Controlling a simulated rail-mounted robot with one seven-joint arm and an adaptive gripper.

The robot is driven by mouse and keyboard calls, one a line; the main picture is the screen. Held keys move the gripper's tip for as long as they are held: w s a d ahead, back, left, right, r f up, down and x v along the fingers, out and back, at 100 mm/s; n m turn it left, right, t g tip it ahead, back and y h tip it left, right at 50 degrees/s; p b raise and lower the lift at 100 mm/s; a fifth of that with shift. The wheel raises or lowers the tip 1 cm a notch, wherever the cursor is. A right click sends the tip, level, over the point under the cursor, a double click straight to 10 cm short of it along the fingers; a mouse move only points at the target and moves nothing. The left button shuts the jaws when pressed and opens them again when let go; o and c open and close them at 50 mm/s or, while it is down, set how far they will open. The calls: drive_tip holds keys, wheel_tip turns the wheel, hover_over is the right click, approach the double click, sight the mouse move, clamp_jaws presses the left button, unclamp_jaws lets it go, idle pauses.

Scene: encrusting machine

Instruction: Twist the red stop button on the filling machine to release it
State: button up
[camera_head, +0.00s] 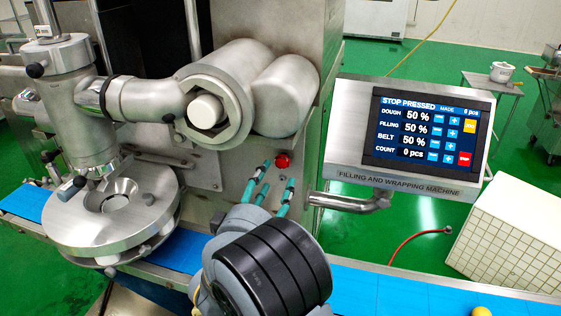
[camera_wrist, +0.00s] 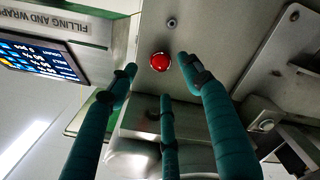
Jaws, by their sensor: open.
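The red stop button (camera_head: 282,160) sits on the steel side panel of the filling machine. In the wrist view the round red button (camera_wrist: 160,62) shows between the tips of my gripper. My gripper (camera_head: 273,178) has three teal fingers, spread open and pointing at the panel just below the button. In the wrist view the fingertips of my gripper (camera_wrist: 160,76) stand around the button, apart from each other, with nothing held. I cannot tell whether any finger touches it. The control screen (camera_head: 428,130) reads "STOP PRESSED".
A small grey bolt or knob (camera_wrist: 171,23) is on the panel near the button. The screen's support arm (camera_head: 350,203) stands to the right of my gripper. A blue belt (camera_head: 400,295) runs below. The steel hopper disc (camera_head: 112,215) is at left.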

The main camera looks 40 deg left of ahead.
sight(281, 164)
drive_tip(key=p+x, duration=0.1)
drive_tip(key=x, duration=0.5)
drive_tip(key=shift+a, duration=0.1)
drive_tip(key=shift+c, duration=1.3)
drive_tip(key=c, duration=0.9)
